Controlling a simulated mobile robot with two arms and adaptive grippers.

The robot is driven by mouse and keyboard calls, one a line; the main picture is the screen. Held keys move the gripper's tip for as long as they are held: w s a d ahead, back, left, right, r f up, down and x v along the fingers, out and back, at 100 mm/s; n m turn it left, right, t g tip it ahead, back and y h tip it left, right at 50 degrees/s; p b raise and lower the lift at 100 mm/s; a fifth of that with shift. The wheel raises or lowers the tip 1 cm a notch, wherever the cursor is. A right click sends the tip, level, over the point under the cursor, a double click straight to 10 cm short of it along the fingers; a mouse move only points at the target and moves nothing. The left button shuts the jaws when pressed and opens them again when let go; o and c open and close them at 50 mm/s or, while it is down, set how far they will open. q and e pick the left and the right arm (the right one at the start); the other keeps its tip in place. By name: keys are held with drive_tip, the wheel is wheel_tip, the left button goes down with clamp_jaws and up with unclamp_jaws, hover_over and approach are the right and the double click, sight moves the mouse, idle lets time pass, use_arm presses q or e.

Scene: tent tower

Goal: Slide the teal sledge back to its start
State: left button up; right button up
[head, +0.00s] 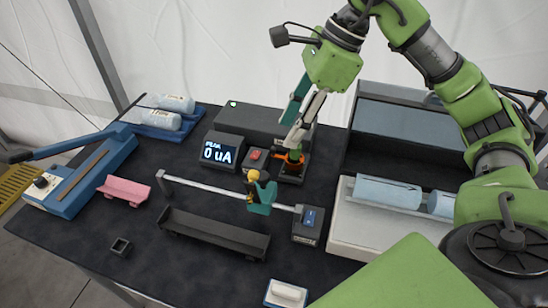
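The teal sledge (263,199) sits on a pale rail (205,188), towards the rail's right end. A small yellow piece (252,184) stands at the sledge's left side. A dark box with a blue panel (307,224) closes the right end of the rail. My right gripper (292,138) points down behind the rail, apart from the sledge, above a small black and orange stand (291,168). Its fingertips overlap the stand's top in the picture; I cannot tell whether they are open or shut, or touching. My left gripper is not in view.
A long dark trough (212,233) lies in front of the rail. A display reading 0 uA (218,152) and a red button (255,154) are behind it. A pink holder (123,190) and a blue lever tool (80,175) are left. A white tray (350,225) is right.

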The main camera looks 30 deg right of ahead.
approach(263, 175)
drive_tip(key=p+x, duration=0.2)
drive_tip(key=x, duration=0.5)
drive_tip(key=shift+a+f, duration=0.15)
drive_tip(key=shift+f, duration=0.1)
drive_tip(key=shift+w+a+f, duration=0.1)
drive_tip(key=shift+a+f, duration=0.1)
drive_tip(key=shift+f, duration=0.35)
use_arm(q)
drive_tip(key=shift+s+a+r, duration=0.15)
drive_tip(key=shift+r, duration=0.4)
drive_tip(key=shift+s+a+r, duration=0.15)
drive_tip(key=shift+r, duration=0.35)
use_arm(e)
clamp_jaws()
